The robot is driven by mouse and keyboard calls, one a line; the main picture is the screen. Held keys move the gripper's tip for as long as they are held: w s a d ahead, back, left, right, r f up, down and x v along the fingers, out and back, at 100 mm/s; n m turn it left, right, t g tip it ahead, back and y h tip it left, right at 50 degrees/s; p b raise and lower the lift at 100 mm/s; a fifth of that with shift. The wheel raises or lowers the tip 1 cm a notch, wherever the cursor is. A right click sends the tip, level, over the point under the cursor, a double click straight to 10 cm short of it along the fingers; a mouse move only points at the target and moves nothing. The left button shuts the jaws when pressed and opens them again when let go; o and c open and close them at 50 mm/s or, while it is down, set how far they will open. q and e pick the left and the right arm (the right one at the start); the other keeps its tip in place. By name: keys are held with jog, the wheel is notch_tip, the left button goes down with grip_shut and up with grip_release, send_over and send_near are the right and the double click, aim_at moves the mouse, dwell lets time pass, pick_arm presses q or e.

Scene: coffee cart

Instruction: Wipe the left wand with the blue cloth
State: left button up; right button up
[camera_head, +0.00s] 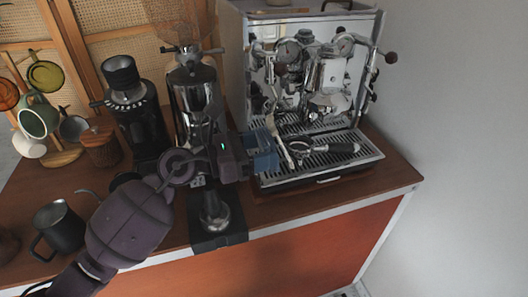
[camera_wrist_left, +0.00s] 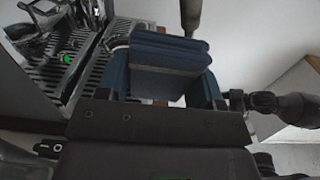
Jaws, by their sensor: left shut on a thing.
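The blue cloth (camera_head: 262,150) is a folded block in the jaws of my left gripper (camera_head: 243,158). It also fills the middle of the left wrist view (camera_wrist_left: 168,52), between the fingers. My left gripper is shut on it, at the left front corner of the espresso machine (camera_head: 320,75). The left wand (camera_head: 273,97) seems to be the thin metal tube at the machine's left front; its lower part is hard to make out near the cloth. I cannot tell whether cloth and wand touch. My right gripper is not clearly in view.
A portafilter (camera_head: 322,148) and a pale slender stick (camera_head: 281,142) are at the drip tray (camera_head: 345,165), close to the cloth. A grinder (camera_head: 135,110) and a tall metal machine (camera_head: 192,85) stand left. A dark pitcher (camera_head: 58,228) stands at the front left.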

pick_arm(q)
jog(key=shift+w+a+r, duration=0.15)
jog(key=shift+w+r, duration=0.05)
jog(key=shift+r, duration=0.3)
jog(key=shift+w+a+r, duration=0.1)
jog(key=shift+w+r, duration=0.05)
jog(key=shift+r, duration=0.3)
pick_arm(e)
jog(key=shift+s, duration=0.35)
pick_arm(q)
jog(key=shift+s+d+f, duration=0.1)
jog(key=shift+s+d+f, duration=0.1)
jog(key=shift+s+f, duration=0.15)
jog(key=shift+f, duration=0.15)
jog(key=shift+s+d+f, duration=0.25)
jog(key=shift+s+f, duration=0.25)
jog(key=shift+s+d+f, duration=0.25)
jog(key=shift+s+f, duration=0.15)
jog(key=shift+f, duration=0.05)
jog(key=shift+a, duration=0.15)
pick_arm(e)
jog(key=shift+w, duration=0.3)
